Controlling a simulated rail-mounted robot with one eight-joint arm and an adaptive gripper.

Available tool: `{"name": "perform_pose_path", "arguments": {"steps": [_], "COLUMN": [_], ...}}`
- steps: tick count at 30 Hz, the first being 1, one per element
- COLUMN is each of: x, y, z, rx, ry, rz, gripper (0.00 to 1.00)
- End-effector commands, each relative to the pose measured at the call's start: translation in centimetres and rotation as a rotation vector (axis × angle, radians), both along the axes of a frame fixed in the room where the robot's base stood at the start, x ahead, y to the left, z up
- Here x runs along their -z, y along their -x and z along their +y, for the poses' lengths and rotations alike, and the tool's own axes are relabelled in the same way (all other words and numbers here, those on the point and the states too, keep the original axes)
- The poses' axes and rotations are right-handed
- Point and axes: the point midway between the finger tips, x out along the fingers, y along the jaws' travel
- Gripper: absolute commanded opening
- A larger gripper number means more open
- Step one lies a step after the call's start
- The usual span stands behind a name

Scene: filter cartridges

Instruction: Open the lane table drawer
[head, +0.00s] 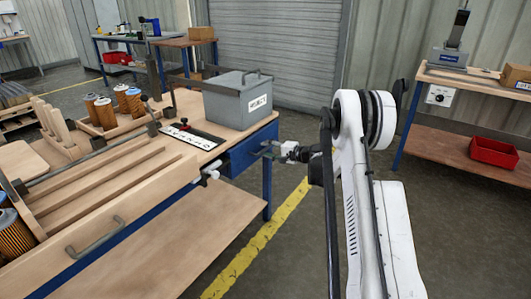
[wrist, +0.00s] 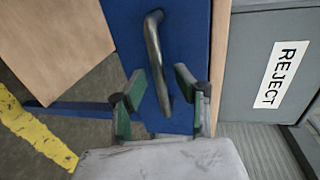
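The lane table (head: 170,225) has a blue drawer front (head: 240,155) at its right end, under the wooden top. It looks flush with the table. A grey bar handle (wrist: 153,45) stands out from the blue drawer front (wrist: 190,40) in the wrist view. My gripper (head: 275,150) is at this handle in the head view. In the wrist view my gripper (wrist: 160,75) is open, with one green-padded finger on each side of the handle. Gaps show between the pads and the bar, so I see no firm grip.
A grey lidded REJECT box (head: 238,100) stands on the tabletop just above the drawer; it also shows in the wrist view (wrist: 250,50). Orange filter cartridges (head: 105,112) stand farther left. Open floor (head: 290,245) lies right of the table, with a yellow line.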

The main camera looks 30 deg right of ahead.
Motion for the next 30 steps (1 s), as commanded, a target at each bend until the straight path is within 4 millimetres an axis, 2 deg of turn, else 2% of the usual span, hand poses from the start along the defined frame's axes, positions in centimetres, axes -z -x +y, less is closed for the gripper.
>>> {"name": "perform_pose_path", "arguments": {"steps": [5, 13, 20, 30], "x": [0.21, 0.16, 0.16, 0.17], "y": [-0.77, -0.84, -0.82, -0.82], "z": [0.44, 0.47, 0.47, 0.47], "rx": [0.000, 0.001, 0.001, 0.000], "ry": [0.000, 0.000, 0.000, 0.000], "rz": [0.000, 0.000, 0.000, 0.000], "gripper": [0.30, 0.30, 0.00, 0.00]}}
